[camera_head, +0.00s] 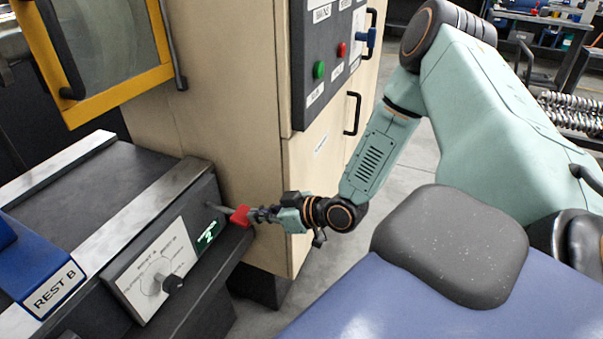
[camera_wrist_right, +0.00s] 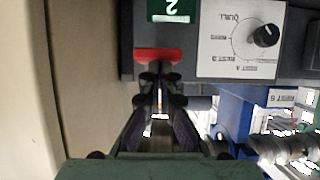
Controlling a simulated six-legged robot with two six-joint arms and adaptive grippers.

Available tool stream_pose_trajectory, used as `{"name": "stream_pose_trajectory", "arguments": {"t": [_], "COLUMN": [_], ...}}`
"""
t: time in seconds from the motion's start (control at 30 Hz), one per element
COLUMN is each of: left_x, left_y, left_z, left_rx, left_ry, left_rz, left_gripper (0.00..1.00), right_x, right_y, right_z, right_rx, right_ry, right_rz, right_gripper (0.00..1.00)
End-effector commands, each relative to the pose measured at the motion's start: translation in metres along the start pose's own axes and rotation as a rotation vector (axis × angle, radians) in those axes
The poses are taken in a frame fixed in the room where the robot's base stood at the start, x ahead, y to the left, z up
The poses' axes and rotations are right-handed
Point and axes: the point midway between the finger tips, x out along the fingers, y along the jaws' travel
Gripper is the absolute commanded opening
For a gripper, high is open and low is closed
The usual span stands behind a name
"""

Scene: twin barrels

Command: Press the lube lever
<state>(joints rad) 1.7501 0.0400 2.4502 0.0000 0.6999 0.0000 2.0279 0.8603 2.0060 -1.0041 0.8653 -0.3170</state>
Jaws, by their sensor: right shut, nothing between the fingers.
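The lube lever has a red end (camera_head: 240,215) on a short grey rod that sticks out of the dark machine side, beside a green label with a white 2. My right gripper (camera_head: 260,215) is shut and empty. Its tips are at the red end, touching it or very close; I cannot tell which. In the right wrist view the red end (camera_wrist_right: 158,54) lies just beyond the shut fingertips (camera_wrist_right: 160,72), below the green label (camera_wrist_right: 170,10). My left gripper is not in view.
A white dial panel (camera_head: 150,270) with a black knob is beside the lever. A blue REST B block (camera_head: 40,270) sits on the dark machine top. A beige cabinet (camera_head: 230,110) with buttons stands behind. Grey floor shows beyond my right arm.

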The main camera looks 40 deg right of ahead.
Motion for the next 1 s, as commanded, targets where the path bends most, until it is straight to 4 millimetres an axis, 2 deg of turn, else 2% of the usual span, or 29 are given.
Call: {"name": "stream_pose_trajectory", "arguments": {"t": [0.1, 0.7, 1.0], "left_x": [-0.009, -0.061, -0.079], "left_y": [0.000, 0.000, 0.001], "left_z": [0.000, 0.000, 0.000], "left_rx": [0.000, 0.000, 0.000], "left_ry": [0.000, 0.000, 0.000], "left_rz": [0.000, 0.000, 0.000], "left_gripper": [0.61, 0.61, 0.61], "right_x": [-0.005, -0.073, -0.095], "right_y": [0.001, 0.002, 0.001], "right_z": [-0.008, -0.007, -0.003], "right_rx": [0.004, 0.003, 0.001], "right_ry": [0.002, 0.003, 0.004], "right_rz": [0.003, 0.004, 0.002], "right_gripper": [0.00, 0.00, 0.00]}}
